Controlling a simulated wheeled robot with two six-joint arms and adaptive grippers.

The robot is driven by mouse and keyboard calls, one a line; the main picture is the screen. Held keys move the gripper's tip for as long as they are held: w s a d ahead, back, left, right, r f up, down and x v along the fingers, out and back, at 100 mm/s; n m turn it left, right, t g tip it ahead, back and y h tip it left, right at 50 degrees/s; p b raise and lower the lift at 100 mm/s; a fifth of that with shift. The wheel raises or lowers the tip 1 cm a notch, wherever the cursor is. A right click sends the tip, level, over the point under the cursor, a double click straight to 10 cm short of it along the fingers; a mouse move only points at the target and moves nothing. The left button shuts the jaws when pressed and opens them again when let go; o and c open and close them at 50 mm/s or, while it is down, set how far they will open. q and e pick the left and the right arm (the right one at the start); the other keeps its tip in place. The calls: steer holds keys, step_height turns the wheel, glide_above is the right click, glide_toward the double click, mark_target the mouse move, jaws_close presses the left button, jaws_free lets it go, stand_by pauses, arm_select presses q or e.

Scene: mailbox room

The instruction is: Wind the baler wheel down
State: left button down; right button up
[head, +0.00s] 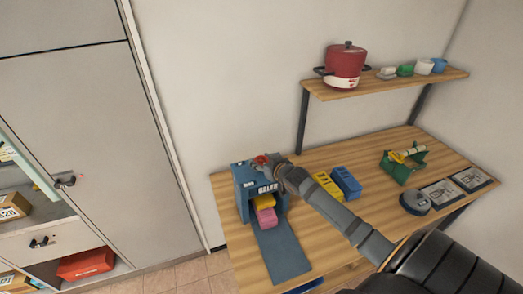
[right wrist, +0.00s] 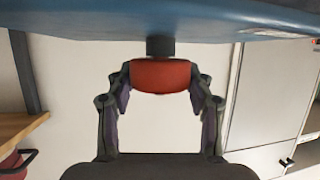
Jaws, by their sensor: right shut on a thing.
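The baler (head: 246,190) is a blue box marked "BALER" near the left end of the wooden table. A red wheel (head: 262,160) sits on its top. My right gripper (head: 275,165) reaches the wheel from the right. In the right wrist view, the fingers of my right gripper (right wrist: 161,80) are closed on both sides of the red wheel (right wrist: 161,76), which joins a dark shaft by the blue baler body (right wrist: 100,22). My left gripper is not in view.
Yellow and blue blocks (head: 346,182) stand right of the baler, near my right arm. A green holder (head: 403,168), a round grey device (head: 415,202) and two framed pads (head: 440,193) lie farther right. A shelf (head: 390,88) with a red pot (head: 345,64) hangs above.

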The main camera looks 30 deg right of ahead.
steer(key=shift+a+r+m+h, duration=0.15)
steer(key=shift+m+h, duration=0.75)
steer(key=shift+h, duration=0.1)
steer(key=shift+f+m+g+h+b, duration=0.35)
steer(key=shift+m+g+h, duration=0.15)
steer(key=shift+m+h, duration=0.55)
steer(key=m+g+h+b, duration=0.2)
steer(key=b, duration=0.1)
steer(key=m+g+h+b, duration=0.1)
steer(key=m+h+b, duration=0.2)
steer(key=b, duration=0.1)
steer(key=shift+f+g, duration=0.15)
steer(key=shift+g, duration=0.25)
arm_select(q)
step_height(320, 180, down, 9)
steer(key=b, duration=0.2)
arm_select(e)
steer(key=shift+r+m+g+h, duration=0.25)
steer(key=shift+m+g+h, duration=0.55)
steer(key=shift+m, duration=0.25)
steer(key=o, duration=1.2)
steer(key=shift+r, duration=0.15)
